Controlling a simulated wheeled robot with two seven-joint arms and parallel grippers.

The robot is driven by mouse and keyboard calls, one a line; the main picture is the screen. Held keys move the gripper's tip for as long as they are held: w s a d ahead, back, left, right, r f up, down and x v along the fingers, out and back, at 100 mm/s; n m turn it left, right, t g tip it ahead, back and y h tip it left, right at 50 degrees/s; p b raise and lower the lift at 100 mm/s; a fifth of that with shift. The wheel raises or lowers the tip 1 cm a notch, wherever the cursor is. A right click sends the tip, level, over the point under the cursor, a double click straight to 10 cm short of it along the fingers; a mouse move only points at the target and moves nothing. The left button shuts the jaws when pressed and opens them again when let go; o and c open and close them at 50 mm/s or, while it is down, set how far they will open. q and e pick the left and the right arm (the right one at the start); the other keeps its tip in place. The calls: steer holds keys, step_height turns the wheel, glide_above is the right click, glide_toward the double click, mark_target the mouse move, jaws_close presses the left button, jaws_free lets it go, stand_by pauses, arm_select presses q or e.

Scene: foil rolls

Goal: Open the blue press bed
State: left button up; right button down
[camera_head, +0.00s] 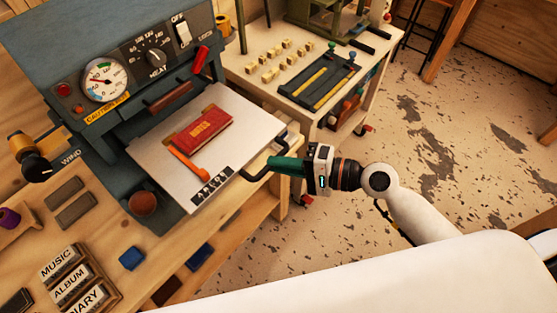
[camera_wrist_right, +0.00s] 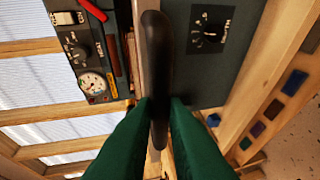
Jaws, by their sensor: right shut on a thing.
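The blue-grey press (camera_head: 60,110) stands on a wooden bench at the left in the head view. Its pale flat bed (camera_head: 240,112) projects from under the upper body, with a red book (camera_head: 202,131) lying on it. A black bar handle (camera_head: 252,177) sits at the bed's front right edge. My right gripper (camera_head: 275,166), with green fingers, is shut on this handle. In the right wrist view the handle (camera_wrist_right: 157,50) stands between the green fingers (camera_wrist_right: 160,108), which hide part of it. My left gripper is not in view.
A dial (camera_head: 104,80), heat knob and red lever (camera_head: 201,60) are on the press front. Label blocks (camera_head: 70,285) lie at the lower left. A second bench with a dark tray (camera_head: 318,82) stands behind. Open floor (camera_head: 460,150) lies to the right.

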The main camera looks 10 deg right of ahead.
steer(key=c, duration=1.5)
jaws_free()
steer(key=shift+o, duration=0.2)
steer(key=b+v, duration=0.5)
steer(key=v, duration=0.7)
